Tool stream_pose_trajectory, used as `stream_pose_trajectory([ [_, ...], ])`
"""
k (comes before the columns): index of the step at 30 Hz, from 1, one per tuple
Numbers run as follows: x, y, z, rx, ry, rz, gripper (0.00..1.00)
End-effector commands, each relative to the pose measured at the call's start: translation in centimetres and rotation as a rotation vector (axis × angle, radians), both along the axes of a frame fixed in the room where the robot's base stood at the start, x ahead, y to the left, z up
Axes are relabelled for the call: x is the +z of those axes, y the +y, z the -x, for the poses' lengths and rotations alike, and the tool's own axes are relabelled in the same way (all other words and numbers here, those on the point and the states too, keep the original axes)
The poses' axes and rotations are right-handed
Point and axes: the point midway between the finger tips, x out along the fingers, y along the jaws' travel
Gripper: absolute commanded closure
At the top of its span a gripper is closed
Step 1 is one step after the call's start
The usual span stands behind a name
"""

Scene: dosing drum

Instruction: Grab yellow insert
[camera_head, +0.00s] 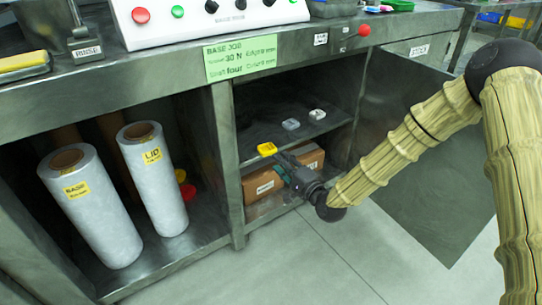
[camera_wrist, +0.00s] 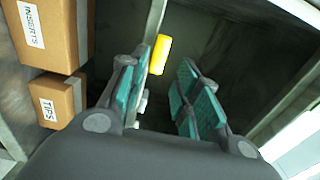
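The yellow insert (camera_head: 267,149) sits at the front edge of the shelf inside the open cabinet. In the wrist view the yellow insert (camera_wrist: 161,55) shows just ahead of the fingers, nearer the left finger. My gripper (camera_head: 284,160) reaches into the cabinet opening from the right, close beside the insert. In the wrist view my gripper (camera_wrist: 165,74) is open, with teal pads apart and nothing held between them. I cannot tell whether a finger touches the insert.
Two white inserts (camera_head: 291,124) (camera_head: 317,114) sit deeper on the shelf. Cardboard boxes labelled INSERTS (camera_wrist: 47,35) and TIPS (camera_wrist: 57,101) stand below it. A partition (camera_head: 227,165) borders the opening at left, an open door (camera_head: 425,150) at right. Film rolls (camera_head: 153,185) stand left.

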Motion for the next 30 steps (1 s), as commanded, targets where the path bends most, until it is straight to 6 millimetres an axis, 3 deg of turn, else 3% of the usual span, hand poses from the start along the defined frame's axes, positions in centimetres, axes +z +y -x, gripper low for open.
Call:
stream_pose_trajectory([
  [15, 0.0, 3.0, -4.1, -0.001, 0.001, 0.001, 0.68],
  [29, -0.1, 3.4, -4.6, 0.000, 0.002, 0.001, 0.68],
  [30, -0.1, 3.4, -4.6, 0.000, 0.002, 0.001, 0.72],
])
